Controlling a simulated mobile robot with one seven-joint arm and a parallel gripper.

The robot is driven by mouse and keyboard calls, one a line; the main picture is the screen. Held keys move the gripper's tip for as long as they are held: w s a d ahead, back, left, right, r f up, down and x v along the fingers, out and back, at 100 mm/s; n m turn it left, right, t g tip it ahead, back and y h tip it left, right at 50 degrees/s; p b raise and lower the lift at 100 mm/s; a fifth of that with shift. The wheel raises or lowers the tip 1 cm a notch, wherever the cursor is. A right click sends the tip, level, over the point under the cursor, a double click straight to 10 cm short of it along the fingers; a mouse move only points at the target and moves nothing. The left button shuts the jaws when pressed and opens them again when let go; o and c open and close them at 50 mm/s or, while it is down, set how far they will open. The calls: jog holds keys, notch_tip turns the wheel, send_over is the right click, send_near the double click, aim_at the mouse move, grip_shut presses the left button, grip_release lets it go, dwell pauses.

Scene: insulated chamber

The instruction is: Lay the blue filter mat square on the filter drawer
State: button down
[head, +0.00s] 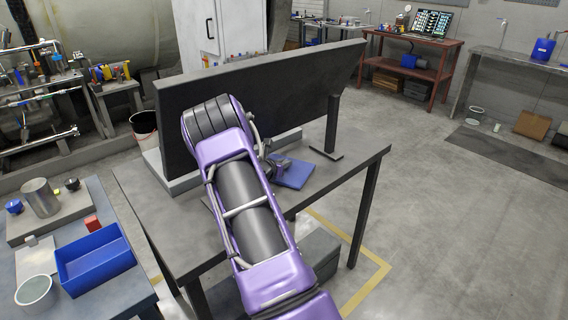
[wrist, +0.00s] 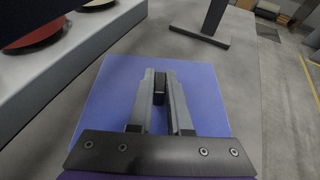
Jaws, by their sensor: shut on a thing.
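In the head view my gripper (head: 274,165) is mostly hidden behind my arm. I cannot tell whether the mat touches the grey tabletop (head: 350,165). I cannot make out for sure which part is the filter drawer.
A large dark panel (head: 300,88) stands along the table's back, with a post on a flat foot (head: 326,152) near the mat. A pale raised ledge (wrist: 75,75) with red-based discs (wrist: 38,34) lies left. A blue bin (head: 95,264) is on the left bench.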

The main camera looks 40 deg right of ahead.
jog(key=shift+f, duration=0.2)
jog(key=c, duration=0.8)
grip_release()
jog(key=shift+r, duration=0.1)
jog(key=shift+c, duration=0.2)
